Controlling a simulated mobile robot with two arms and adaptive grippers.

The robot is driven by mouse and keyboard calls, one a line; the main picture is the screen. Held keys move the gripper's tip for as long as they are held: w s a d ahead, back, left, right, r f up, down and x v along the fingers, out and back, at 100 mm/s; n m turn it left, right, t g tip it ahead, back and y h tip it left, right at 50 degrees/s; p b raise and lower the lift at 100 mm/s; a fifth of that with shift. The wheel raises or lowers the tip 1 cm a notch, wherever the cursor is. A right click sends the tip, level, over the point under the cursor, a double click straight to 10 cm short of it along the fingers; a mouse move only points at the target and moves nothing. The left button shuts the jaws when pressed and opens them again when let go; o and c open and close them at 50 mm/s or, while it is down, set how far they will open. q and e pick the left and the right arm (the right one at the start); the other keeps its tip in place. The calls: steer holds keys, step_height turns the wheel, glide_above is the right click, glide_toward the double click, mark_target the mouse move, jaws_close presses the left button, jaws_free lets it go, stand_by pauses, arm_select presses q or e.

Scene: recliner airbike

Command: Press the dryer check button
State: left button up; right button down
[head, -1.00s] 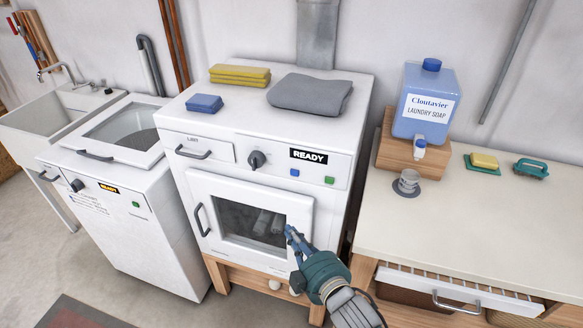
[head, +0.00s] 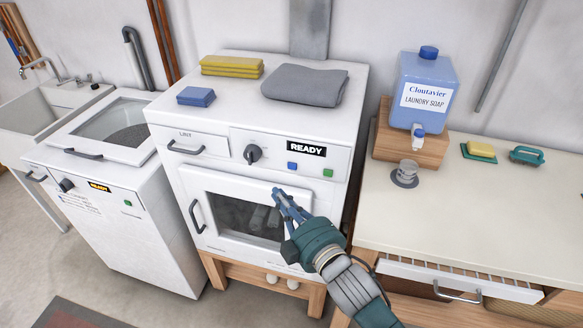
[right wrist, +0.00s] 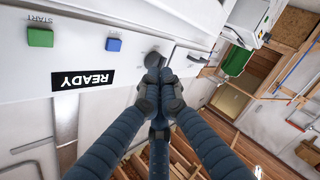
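The white dryer (head: 228,116) stands in the middle of the head view. Its panel has a dark knob (head: 253,154), a READY display (head: 306,149), a blue button (head: 292,166) and a green button (head: 328,173). In the right wrist view the green button (right wrist: 40,37) is marked START; no label is readable at the blue button (right wrist: 113,44). The dryer door is shut. My right gripper (head: 278,191) is before the door's upper edge, just below the blue button. Its fingertips are together and empty in the right wrist view (right wrist: 158,88). My left gripper is out of view.
Yellow cloths (head: 231,66), a blue cloth (head: 196,96) and a grey folded cloth (head: 304,84) lie on the dryer. A washer (head: 110,215) stands left. A counter (head: 470,215) with laundry soap (head: 424,95) is right. The space before the panel is open.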

mark_target(292, 166)
steer(key=shift+w+d+b, duration=0.15)
steer(key=shift+w+d, duration=0.25)
steer(key=shift+w, duration=0.7)
steer(key=shift+w+d+b, duration=0.15)
steer(key=shift+w+d, duration=0.2)
steer(key=shift+w, duration=0.8)
steer(key=shift+w+d+b, duration=0.15)
steer(key=shift+w+d, duration=0.25)
steer(key=shift+w, duration=0.7)
steer(key=shift+w, duration=0.1)
steer(key=shift+w+d, duration=0.1)
steer(key=shift+w, duration=0.2)
steer(key=shift+w+d, duration=0.15)
steer(key=shift+w, duration=0.15)
steer(key=shift+s, duration=0.1)
steer(key=shift+s+a+p, duration=0.25)
steer(key=shift+s+p, duration=0.25)
steer(key=shift+s, duration=0.15)
